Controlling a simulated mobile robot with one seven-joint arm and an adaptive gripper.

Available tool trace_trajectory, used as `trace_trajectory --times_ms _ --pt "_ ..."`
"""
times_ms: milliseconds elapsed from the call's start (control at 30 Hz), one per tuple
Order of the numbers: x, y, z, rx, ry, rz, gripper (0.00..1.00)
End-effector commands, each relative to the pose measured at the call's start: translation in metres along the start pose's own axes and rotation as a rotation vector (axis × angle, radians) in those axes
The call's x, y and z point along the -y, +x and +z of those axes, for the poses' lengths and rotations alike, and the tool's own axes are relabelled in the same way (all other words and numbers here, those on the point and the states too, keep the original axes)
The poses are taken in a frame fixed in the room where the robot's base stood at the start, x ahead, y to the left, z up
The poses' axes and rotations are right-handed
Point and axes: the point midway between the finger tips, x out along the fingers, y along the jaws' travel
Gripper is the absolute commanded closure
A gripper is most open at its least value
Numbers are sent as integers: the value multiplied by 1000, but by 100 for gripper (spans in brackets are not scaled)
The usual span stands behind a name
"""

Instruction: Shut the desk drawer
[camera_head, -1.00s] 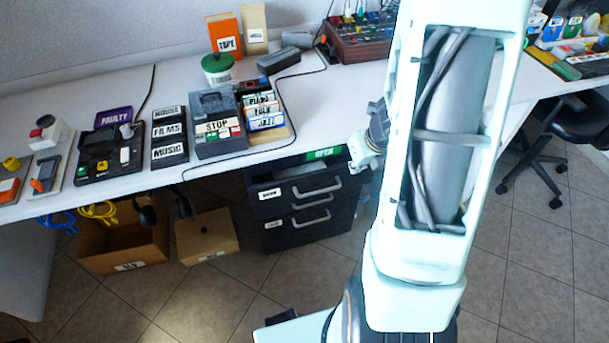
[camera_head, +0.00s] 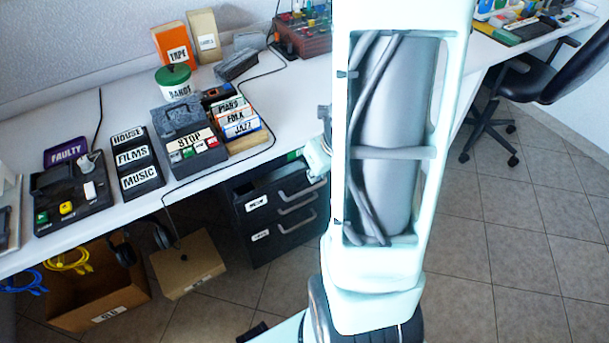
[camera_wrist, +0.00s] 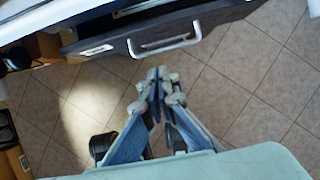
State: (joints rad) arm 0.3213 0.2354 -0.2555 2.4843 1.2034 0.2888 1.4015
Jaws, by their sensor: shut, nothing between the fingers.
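The black drawer unit (camera_head: 262,243) stands under the white desk, with several drawers and silver handles. Its top drawer (camera_head: 262,198) sticks out a little, and its inside partly shows behind the front. In the wrist view a dark drawer front (camera_wrist: 213,22) with a silver handle (camera_wrist: 165,46) and a white label crosses the top of the picture. My gripper (camera_wrist: 158,76) is shut and empty, pointing toward this handle. It looks apart from the drawer front, with floor tiles around it. In the head view my arm hides most of the gripper.
The white desk (camera_head: 110,228) carries labelled boxes and devices. A black office chair (camera_head: 505,80) is at the right. Tiled floor (camera_head: 520,250) is clear at the right.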

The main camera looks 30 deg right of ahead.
Motion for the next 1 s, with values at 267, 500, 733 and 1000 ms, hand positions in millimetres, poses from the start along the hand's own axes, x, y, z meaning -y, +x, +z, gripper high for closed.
trace_trajectory --times_ms 267,500,733,1000 --pt "0 46 -3 -2 -1 0 100" --pt "0 83 -3 -1 -1 1 100" --pt "0 99 18 -1 -3 0 100" --pt "0 107 36 -1 0 0 100"
